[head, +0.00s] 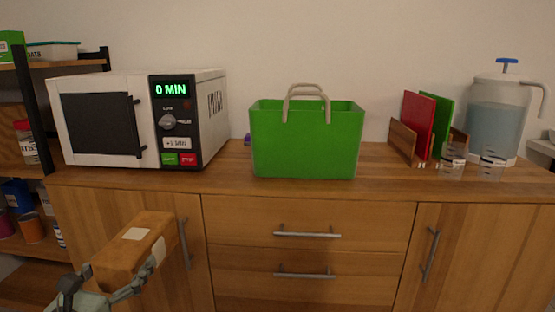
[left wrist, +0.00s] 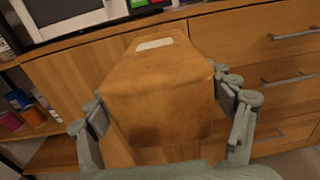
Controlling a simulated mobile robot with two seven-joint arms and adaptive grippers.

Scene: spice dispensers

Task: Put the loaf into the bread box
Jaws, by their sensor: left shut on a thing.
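The loaf (head: 128,252) is a brown block with a pale label on top. My left gripper (head: 118,280) is shut on the loaf and holds it in front of the cabinet, below the counter's level. In the left wrist view the loaf (left wrist: 160,88) sits between the two fingers of my left gripper (left wrist: 170,105). A green open-topped box with beige handles (head: 306,140) stands on the counter, right of and above the loaf; it may be the bread box. Its inside is hidden. My right gripper is not in view.
A white microwave (head: 100,125) stands on the counter (head: 225,180) at left. Cutting boards (head: 418,125), clear glasses (head: 453,160) and a water jug (head: 497,115) stand at right. Shelves (head: 28,180) hold cans. Cabinet handles (head: 307,235) stick out below the counter.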

